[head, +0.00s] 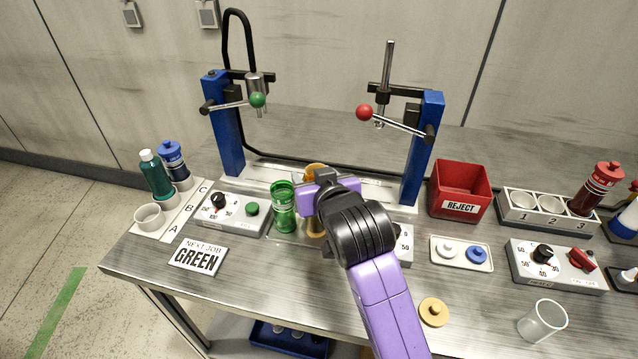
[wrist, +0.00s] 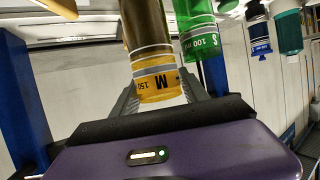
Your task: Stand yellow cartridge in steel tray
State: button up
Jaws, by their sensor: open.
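The yellow cartridge (head: 315,228) stands upright in the middle of the bench, partly hidden behind my gripper (head: 318,190) in the head view. In the wrist view, the yellow cartridge (wrist: 158,78), marked M and 150, sits between the open fingers of my gripper (wrist: 163,90). I cannot tell whether either finger touches it. The green cartridge (head: 284,208) stands just left of it; it also shows in the wrist view (wrist: 200,42). A low metal tray edge (head: 268,236) shows at the green cartridge's foot; my arm and the cartridges hide most of it.
Blue posts with a green-knobbed lever (head: 257,100) and a red-knobbed lever (head: 364,112) rise behind. A dial box (head: 230,212) is at left, a red REJECT bin (head: 460,188) at right. A clear beaker (head: 543,320) and yellow cap (head: 433,311) are near the front.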

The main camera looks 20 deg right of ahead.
jog(key=v, duration=1.1)
jog(key=shift+s+r, duration=0.2)
jog(key=shift+s, duration=0.1)
jog(key=shift+n+y, duration=0.7)
jog(key=shift+n, duration=0.2)
jog(key=s+f, duration=0.8)
jog(key=s, duration=0.1)
jog(key=s+d+f, duration=0.1)
jog(key=s+f, duration=0.4)
jog(key=shift+s, duration=0.25)
jog(key=s+r+t, duration=0.1)
jog(key=s, duration=1.9)
jog(key=shift+d+r+m, duration=0.2)
jog(key=shift+d+m, duration=0.1)
jog(key=shift+d, duration=0.05)
jog(key=shift+s, duration=0.1)
